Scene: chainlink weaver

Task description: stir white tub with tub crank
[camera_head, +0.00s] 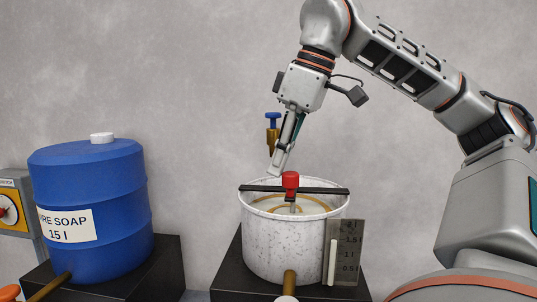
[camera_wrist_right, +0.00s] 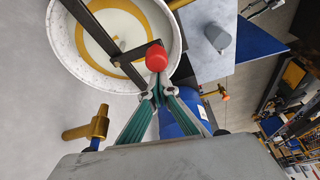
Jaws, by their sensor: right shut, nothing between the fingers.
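The white tub (camera_head: 268,250) stands on a black block, with a dark bar (camera_head: 325,190) across its rim. The tub crank has a red knob (camera_head: 290,182) above the bar. My right gripper (camera_head: 277,168) is shut and empty, pointing down just to the left of and above the knob in the head view. In the right wrist view the red knob (camera_wrist_right: 156,58) lies just beyond the closed fingertips (camera_wrist_right: 154,92); whether they touch it I cannot tell. Inside the tub (camera_wrist_right: 62,45) a pale liquid shows an ochre ring (camera_wrist_right: 68,38). My left gripper is out of view.
A brass tap (camera_head: 272,138) with a blue handle is on the wall behind the tub. A blue soap drum (camera_head: 120,200) stands to the left on a black block. A level gauge plate (camera_head: 347,255) is at the tub's right side. A brass outlet (camera_head: 289,282) sticks out in front.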

